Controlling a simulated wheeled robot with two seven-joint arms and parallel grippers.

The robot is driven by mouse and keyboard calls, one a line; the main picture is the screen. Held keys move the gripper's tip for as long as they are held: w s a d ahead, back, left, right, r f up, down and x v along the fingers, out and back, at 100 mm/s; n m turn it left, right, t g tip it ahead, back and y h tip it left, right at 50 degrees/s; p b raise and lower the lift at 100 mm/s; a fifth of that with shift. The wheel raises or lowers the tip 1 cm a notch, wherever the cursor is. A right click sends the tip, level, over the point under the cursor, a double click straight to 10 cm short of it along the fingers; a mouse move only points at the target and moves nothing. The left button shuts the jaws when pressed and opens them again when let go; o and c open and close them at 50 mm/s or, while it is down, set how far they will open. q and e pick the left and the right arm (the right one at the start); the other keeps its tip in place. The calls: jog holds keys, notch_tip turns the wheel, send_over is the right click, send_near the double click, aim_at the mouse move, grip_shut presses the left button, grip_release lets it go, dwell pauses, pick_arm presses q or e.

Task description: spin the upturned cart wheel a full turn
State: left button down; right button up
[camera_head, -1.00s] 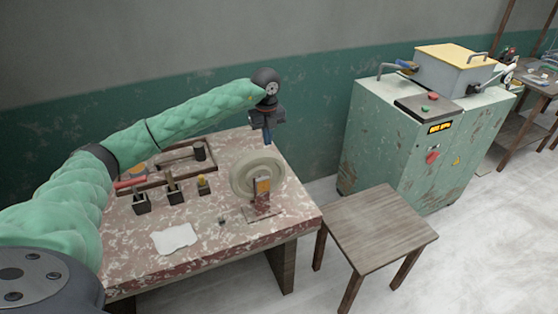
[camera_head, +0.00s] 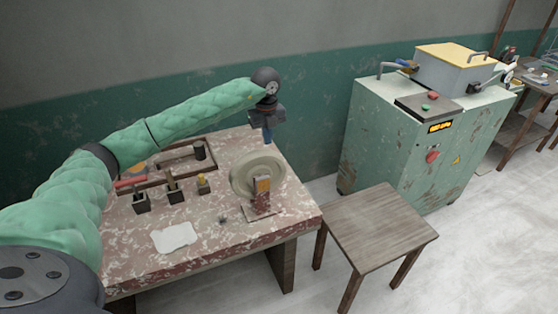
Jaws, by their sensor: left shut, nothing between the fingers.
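The cart wheel (camera_head: 246,178) is a pale beige disc held upright on a small stand (camera_head: 262,197) near the right end of the worktable. I cannot tell from this view whether the fingertips touch the rim. The lower back of the wheel is hidden by the stand. My right gripper is out of view.
The worktable (camera_head: 205,259) has a chipped reddish top. Small dark holders (camera_head: 174,194), a white cloth-like patch (camera_head: 174,237) and a wooden tray (camera_head: 180,153) lie left of the wheel. A wooden stool (camera_head: 380,227) and a green cabinet (camera_head: 405,150) stand to the right.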

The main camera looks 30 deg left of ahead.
aim_at(250, 154)
pick_arm(q)
jog(key=shift+a, duration=0.1)
jog(key=s+a, duration=0.1)
jog(key=s, duration=0.1)
jog(key=s+a+b, duration=0.1)
jog(key=s+a, duration=0.1)
jog(key=shift+s+a+f, duration=0.1)
jog(key=shift+a, duration=0.15)
jog(key=shift+s+a+b, duration=0.25)
jog(key=shift+s+b, duration=0.05)
jog(key=shift+s, duration=0.1)
jog(key=shift+f+b, duration=0.8)
jog(key=shift+f, duration=0.3)
jog(key=w+d, duration=0.1)
jog(key=w, duration=0.1)
jog(key=w+d, duration=0.2)
jog(key=shift+w+d, duration=0.15)
jog(key=shift+d, duration=0.1)
jog(key=shift+w+d+r+p, duration=0.15)
jog(key=shift+r, duration=0.45)
jog(key=shift+w+d+r+p, duration=0.15)
jog(key=shift+r, duration=0.45)
jog(key=shift+d, duration=0.1)
